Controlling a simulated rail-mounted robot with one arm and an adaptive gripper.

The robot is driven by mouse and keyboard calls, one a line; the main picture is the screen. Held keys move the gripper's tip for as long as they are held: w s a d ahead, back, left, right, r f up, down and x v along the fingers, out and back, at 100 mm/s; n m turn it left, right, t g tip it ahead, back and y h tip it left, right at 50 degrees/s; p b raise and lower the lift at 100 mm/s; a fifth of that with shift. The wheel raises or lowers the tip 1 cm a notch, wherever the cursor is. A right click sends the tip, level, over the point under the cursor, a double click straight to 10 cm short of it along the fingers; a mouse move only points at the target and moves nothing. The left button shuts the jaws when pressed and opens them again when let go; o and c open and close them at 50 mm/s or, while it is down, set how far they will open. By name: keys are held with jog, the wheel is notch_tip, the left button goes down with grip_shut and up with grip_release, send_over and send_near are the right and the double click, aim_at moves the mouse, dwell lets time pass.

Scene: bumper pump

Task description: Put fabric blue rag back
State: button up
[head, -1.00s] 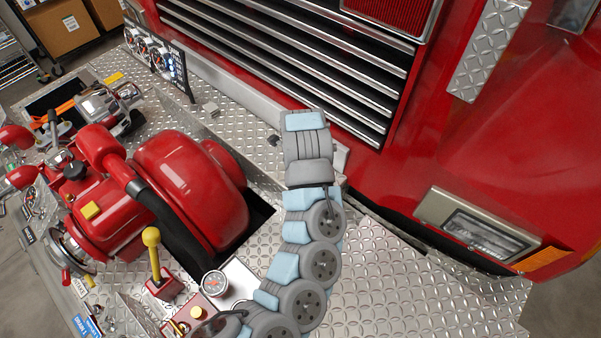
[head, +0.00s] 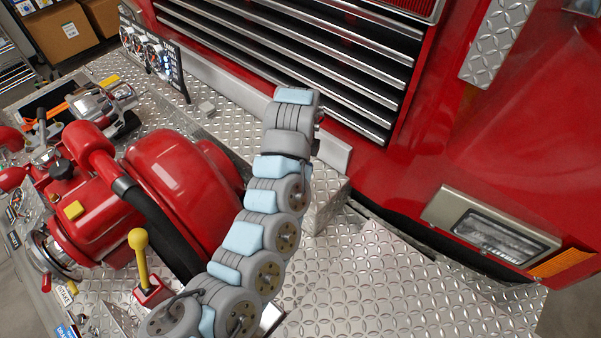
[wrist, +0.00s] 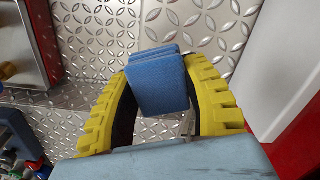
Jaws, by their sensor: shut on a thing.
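In the wrist view, my gripper (wrist: 166,98) has yellow toothed fingers that are shut on the folded blue rag (wrist: 160,84). The rag hangs between the fingertips, in front of patterned metal tread plate (wrist: 204,22). I cannot tell whether the rag touches the plate. In the head view my grey and pale blue arm hides the gripper and the rag.
A red pump (head: 170,190) with a black hose and a yellow-knobbed lever (head: 139,250) stands left of my arm. The red truck front with its dark grille (head: 300,50) rises behind. Gauges (head: 150,50) stand at the back left. The tread plate (head: 370,285) on the right is clear.

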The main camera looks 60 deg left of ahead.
jog(key=shift+w+a+f, duration=0.2)
jog(key=shift+w+a, duration=0.05)
jog(key=shift+a, duration=0.35)
jog(key=a+f, duration=0.1)
jog(key=w+a+f, duration=0.1)
jog(key=f, duration=0.1)
jog(key=a+f, duration=0.1)
jog(key=shift+w+a+f, duration=0.1)
jog(key=shift+w+f, duration=0.15)
jog(key=shift+f, duration=0.05)
jog(key=shift+w+a+f, duration=0.2)
jog(key=shift+a, duration=0.05)
jog(key=shift+w+a+f, duration=0.1)
jog(key=shift+a+f, duration=0.15)
jog(key=shift+f, duration=0.3)
jog(key=shift+f+b, duration=0.3)
jog(key=shift+f, duration=1.05)
jog(key=shift+f, duration=0.15)
jog(key=o, duration=1.1)
jog(key=shift+c, duration=0.2)
